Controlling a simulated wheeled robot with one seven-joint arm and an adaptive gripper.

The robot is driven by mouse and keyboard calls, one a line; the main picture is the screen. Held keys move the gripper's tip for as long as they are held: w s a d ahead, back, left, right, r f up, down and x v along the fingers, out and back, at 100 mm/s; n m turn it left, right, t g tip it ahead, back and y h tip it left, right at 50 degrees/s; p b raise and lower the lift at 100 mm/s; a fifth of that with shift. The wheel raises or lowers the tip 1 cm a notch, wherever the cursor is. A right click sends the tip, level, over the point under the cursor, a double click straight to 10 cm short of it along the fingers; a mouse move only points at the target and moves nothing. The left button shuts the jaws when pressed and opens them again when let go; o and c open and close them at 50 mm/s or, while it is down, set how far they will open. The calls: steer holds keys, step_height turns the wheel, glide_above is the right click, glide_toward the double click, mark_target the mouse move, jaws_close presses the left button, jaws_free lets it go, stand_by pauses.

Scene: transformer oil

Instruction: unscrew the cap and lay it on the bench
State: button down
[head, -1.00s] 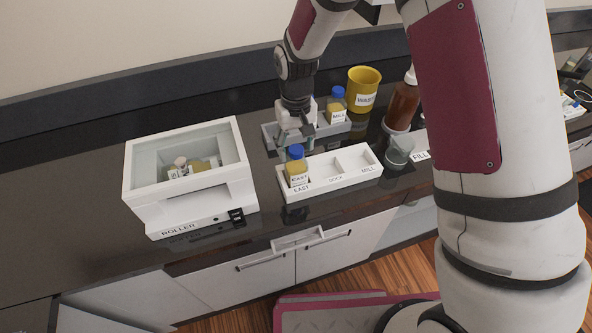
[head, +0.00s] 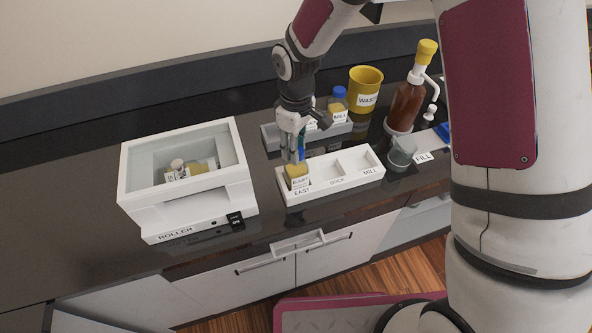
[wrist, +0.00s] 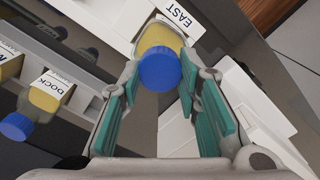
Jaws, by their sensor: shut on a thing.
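The east bottle (head: 297,178) holds yellow oil and stands in the left slot of the white rack (head: 335,187), over the EAST label. My gripper (head: 293,157) points down over this bottle and hides its top in the head view. In the wrist view the blue cap (wrist: 160,70) sits between my two teal-padded fingertips (wrist: 159,78), which are shut on it. The bottle's yellow body (wrist: 160,35) shows just behind the cap. The cap is at the bottle's mouth; whether it is loose I cannot tell.
A grey tray (head: 271,138) behind holds bottles, including a blue-capped one (head: 339,106). A yellow waste cup (head: 365,88), a brown pump bottle (head: 406,103) and a small beaker (head: 401,153) stand right. The white roller box (head: 190,205) stands left. Dark bench (head: 95,210) is clear at far left.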

steer(key=n+b, duration=0.1)
steer(key=n, duration=0.6)
steer(key=shift+r, duration=0.1)
steer(key=shift+r+p, duration=0.5)
steer(key=shift+r, duration=1.3)
steer(key=shift+r+p, duration=0.35)
steer(key=shift+r, duration=1.55)
steer(key=s+d+f+m, duration=0.1)
steer(key=d+f+m, duration=0.3)
steer(key=d+f, duration=0.1)
steer(key=s+d+f+m, duration=0.1)
steer(key=d+f+m, duration=0.4)
steer(key=d, duration=0.3)
steer(key=s+d+f+m, duration=0.1)
steer(key=d+f+m, duration=0.3)
steer(key=d+f, duration=0.2)
steer(key=shift+d, duration=0.6)
steer(key=shift+f, duration=0.9)
